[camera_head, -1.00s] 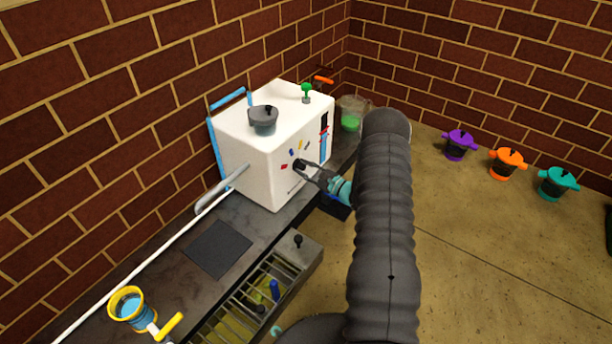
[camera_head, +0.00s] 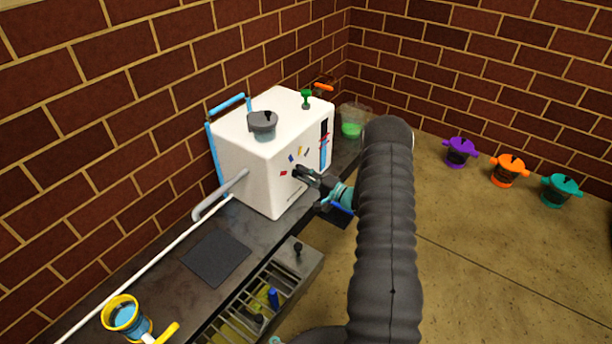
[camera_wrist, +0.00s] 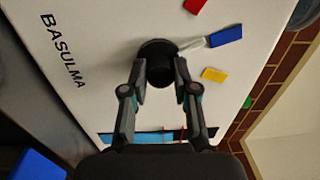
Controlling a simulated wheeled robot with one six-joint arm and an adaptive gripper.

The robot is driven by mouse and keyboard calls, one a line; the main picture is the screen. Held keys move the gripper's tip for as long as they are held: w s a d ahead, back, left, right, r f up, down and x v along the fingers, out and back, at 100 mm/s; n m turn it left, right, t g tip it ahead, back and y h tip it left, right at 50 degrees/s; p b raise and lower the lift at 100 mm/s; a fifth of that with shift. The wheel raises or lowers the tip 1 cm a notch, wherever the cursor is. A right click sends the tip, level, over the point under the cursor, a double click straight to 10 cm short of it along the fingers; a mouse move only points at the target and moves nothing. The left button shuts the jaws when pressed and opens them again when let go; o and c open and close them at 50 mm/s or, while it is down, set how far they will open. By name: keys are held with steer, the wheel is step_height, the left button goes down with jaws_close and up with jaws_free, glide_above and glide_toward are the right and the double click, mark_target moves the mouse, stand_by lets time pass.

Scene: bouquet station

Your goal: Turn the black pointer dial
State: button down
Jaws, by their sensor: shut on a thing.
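The black pointer dial (camera_wrist: 158,48) sits on the front face of the white machine (camera_head: 262,185), seen close in the wrist view. It is round and dark, with a pale pointer-like strip beside it toward a blue mark. My gripper (camera_wrist: 160,82) is shut on the dial's knob, one finger on each side. In the head view my gripper (camera_head: 308,177) reaches the machine's front from the right and largely hides the dial.
Red (camera_wrist: 194,5), blue (camera_wrist: 226,36) and yellow (camera_wrist: 214,75) marks surround the dial. A grey pot (camera_head: 262,126) and a green lever (camera_head: 306,98) are on top of the machine. A slatted drawer (camera_head: 300,262) stands below the counter. Several coloured pots stand on the floor at right.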

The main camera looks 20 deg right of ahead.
steer(key=n, duration=0.6)
steer(key=shift+w, duration=0.15)
steer(key=shift+n, duration=0.4)
steer(key=c, duration=0.9)
jaws_free()
steer(key=shift+d, duration=0.1)
steer(key=v, duration=1.2)
steer(key=shift+r, duration=0.1)
